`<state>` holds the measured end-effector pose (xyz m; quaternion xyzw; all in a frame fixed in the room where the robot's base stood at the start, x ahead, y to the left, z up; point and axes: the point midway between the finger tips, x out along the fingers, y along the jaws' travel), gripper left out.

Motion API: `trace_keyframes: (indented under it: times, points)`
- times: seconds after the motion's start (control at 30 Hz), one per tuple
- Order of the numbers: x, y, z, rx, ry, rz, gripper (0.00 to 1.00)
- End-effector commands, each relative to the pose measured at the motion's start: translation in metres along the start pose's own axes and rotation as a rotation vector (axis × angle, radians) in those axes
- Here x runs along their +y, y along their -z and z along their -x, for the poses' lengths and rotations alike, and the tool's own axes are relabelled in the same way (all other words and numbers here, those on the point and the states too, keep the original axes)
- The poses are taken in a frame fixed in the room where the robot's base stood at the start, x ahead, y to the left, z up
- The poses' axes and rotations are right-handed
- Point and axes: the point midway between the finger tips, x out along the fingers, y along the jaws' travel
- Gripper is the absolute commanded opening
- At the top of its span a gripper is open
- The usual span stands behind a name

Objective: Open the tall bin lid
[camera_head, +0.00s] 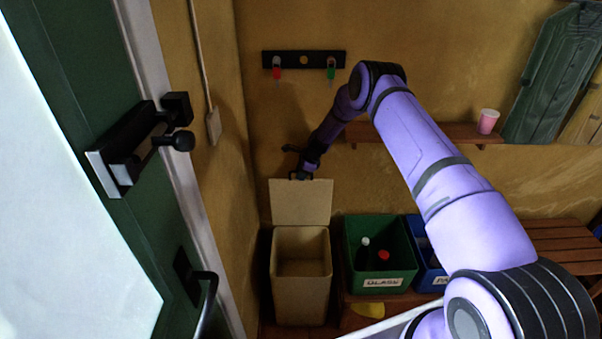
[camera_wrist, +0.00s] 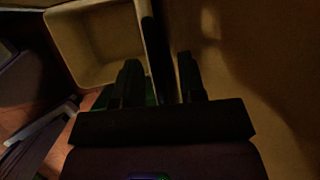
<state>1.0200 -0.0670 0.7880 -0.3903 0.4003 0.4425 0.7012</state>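The tall tan bin (camera_head: 301,290) stands on the floor against the wall. Its lid (camera_head: 301,203) is raised about upright behind the opening, and the inside looks empty. My gripper (camera_head: 303,172) is at the lid's top edge. In the wrist view my gripper's two dark fingers (camera_wrist: 160,82) are apart, with the dark, edge-on lid (camera_wrist: 157,45) between them. It does not look clamped; any light contact is hard to tell in the dark. The bin's open mouth (camera_wrist: 97,42) shows at the upper left there.
A green bin (camera_head: 375,265) with bottles stands right of the tall bin, beside a blue bin (camera_head: 428,270). A shelf with a pink cup (camera_head: 487,121) and a key rack (camera_head: 303,60) are on the wall. A green door (camera_head: 75,130) is at left.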

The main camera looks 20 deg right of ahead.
Motion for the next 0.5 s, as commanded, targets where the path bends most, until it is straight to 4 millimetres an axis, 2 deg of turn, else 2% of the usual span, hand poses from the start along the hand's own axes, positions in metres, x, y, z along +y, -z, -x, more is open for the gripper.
trace_keyframes:
  times: [0.27,0.37,0.5]
  points:
    - [0.000,-0.001,0.003,-0.001,0.000,0.000,0.37]
    - [-0.001,-0.001,0.013,-0.001,0.001,0.001,0.37]
    - [-0.001,0.000,0.037,0.000,0.002,0.000,0.37]
